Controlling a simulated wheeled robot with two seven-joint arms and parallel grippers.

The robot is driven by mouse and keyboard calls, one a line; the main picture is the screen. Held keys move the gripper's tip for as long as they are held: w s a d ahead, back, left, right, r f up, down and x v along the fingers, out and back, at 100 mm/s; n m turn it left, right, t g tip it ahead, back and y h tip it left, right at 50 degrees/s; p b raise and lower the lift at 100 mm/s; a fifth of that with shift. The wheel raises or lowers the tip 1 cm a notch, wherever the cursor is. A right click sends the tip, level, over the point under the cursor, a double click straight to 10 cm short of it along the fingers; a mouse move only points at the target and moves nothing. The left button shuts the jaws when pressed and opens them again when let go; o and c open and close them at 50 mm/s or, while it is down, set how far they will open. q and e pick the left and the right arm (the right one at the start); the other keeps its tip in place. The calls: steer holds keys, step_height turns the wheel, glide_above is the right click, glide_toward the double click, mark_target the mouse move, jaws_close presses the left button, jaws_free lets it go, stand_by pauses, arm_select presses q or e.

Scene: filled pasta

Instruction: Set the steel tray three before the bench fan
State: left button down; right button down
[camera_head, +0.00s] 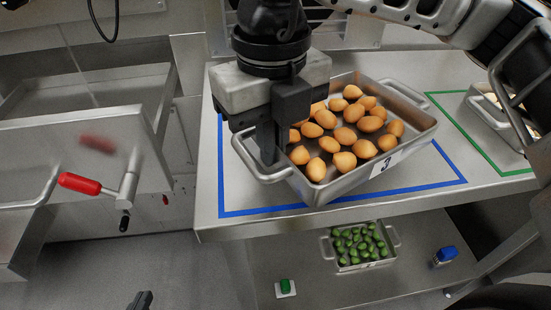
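The steel tray three (336,188) stands on the steel bench, marked "3" on its front wall and filled with brown egg-like pieces. It sits at an angle, mostly over a blue outlined area. I cannot make out a bench fan.
A green outline (487,154) and another steel tray (490,112) with pale contents lie at the right. The lower shelf holds a tray of green pieces (359,244), a blue item (445,254) and a green button box (285,287). A red-handled lever (80,183) sticks out at left.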

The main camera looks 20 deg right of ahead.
arm_select(q)
steer(key=shift+d+f, duration=0.15)
steer(key=shift+f, duration=0.4)
arm_select(e)
steer(key=shift+d+f, duration=0.15)
steer(key=shift+f, duration=1.55)
arm_select(q)
steer(key=shift+f+b, duration=0.2)
steer(key=shift+b, duration=0.15)
arm_select(e)
steer(key=shift+f, duration=0.1)
arm_select(q)
steer(key=shift+g, duration=0.3)
arm_select(e)
steer(key=c, duration=1.6)
jaws_free()
steer(key=shift+c, duration=0.2)
